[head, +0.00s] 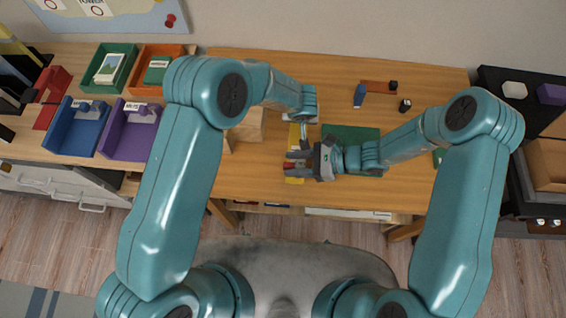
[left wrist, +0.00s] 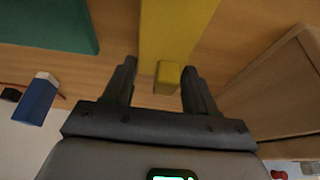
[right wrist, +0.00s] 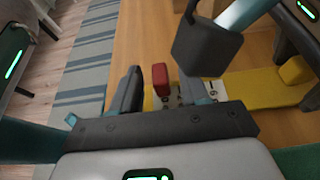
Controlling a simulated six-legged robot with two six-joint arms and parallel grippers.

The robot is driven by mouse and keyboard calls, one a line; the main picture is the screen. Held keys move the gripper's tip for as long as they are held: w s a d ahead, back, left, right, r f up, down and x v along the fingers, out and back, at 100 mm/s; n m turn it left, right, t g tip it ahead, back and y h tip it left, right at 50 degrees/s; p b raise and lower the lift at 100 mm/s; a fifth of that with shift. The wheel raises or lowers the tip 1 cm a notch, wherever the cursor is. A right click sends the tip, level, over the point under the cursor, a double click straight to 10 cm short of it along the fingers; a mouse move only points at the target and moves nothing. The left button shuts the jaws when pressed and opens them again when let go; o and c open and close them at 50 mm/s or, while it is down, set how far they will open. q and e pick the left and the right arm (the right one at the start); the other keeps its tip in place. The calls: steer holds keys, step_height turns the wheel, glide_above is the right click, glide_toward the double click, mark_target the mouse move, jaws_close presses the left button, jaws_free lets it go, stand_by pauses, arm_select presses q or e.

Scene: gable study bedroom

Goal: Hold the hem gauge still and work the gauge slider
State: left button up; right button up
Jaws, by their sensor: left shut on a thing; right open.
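The hem gauge is a long yellow bar (head: 294,136) lying on the wooden table, also in the left wrist view (left wrist: 165,35) and right wrist view (right wrist: 255,88). A yellow knob (left wrist: 167,78) stands on it, between the fingers of my left gripper (left wrist: 158,85), which is shut on the gauge. The gauge slider shows as a red knob (right wrist: 160,78) beside a white, marked scale. My right gripper (right wrist: 162,92) is open, its fingers on either side of the red knob with gaps. In the head view my right gripper (head: 296,166) partly hides the slider.
A green mat (head: 350,133) lies right of the gauge and a wooden block (head: 248,126) stands left. A blue object (head: 360,95) and a black cylinder (head: 405,105) are toward the back. Blue (head: 70,145) and purple (head: 110,150) bins stand at left.

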mark_target(291, 165)
steer(key=shift+x, duration=1.85)
steer(key=shift+c, duration=0.3)
jaws_close()
steer(key=shift+w, duration=1.65)
steer(key=shift+o, duration=0.3)
jaws_free()
